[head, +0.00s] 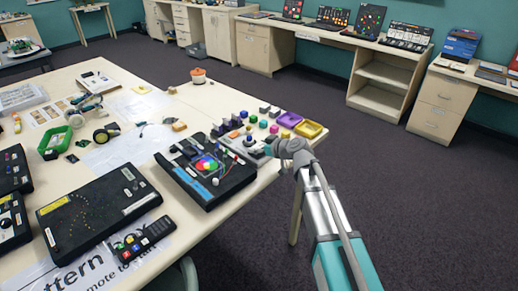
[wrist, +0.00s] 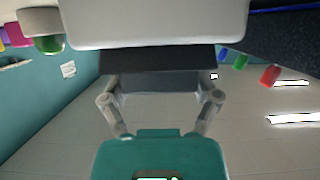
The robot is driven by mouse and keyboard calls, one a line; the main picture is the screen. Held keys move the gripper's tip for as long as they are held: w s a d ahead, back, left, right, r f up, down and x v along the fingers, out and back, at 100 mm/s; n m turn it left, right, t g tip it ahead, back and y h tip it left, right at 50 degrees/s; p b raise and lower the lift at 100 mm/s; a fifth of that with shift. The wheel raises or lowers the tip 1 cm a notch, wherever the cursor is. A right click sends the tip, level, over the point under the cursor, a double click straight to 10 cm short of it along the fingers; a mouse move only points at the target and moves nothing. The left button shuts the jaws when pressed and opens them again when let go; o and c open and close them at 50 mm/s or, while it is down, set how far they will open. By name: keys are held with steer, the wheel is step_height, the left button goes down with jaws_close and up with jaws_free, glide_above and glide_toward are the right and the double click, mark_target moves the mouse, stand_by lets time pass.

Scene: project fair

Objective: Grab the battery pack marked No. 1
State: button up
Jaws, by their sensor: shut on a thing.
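My gripper (head: 283,147) is at the right edge of the big table, low beside the cluster of small blocks. In the wrist view my gripper (wrist: 160,82) is shut on a pale grey block (wrist: 155,24) with a dark lower part, which fills the top middle. No number shows on it, so I cannot tell whether it is battery pack No. 1. In the head view my arm and gripper partly hide the held thing. No No. 1 marking is readable anywhere.
A black device with a coloured disc (head: 206,165) lies left of my gripper. Several small coloured blocks, a purple tray (head: 289,119) and a yellow tray (head: 309,129) stand behind it. Open carpet (head: 420,200) lies to the right.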

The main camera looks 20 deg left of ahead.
step_height(320, 180, up, 3)
steer(key=p, duration=0.2)
steer(key=shift+f+p, duration=0.2)
steer(key=shift+p, duration=0.15)
steer(key=s+d+r+p, duration=0.9)
steer(key=d+r+p, duration=0.1)
steer(key=shift+s+r, duration=0.2)
steer(key=shift+s, duration=0.15)
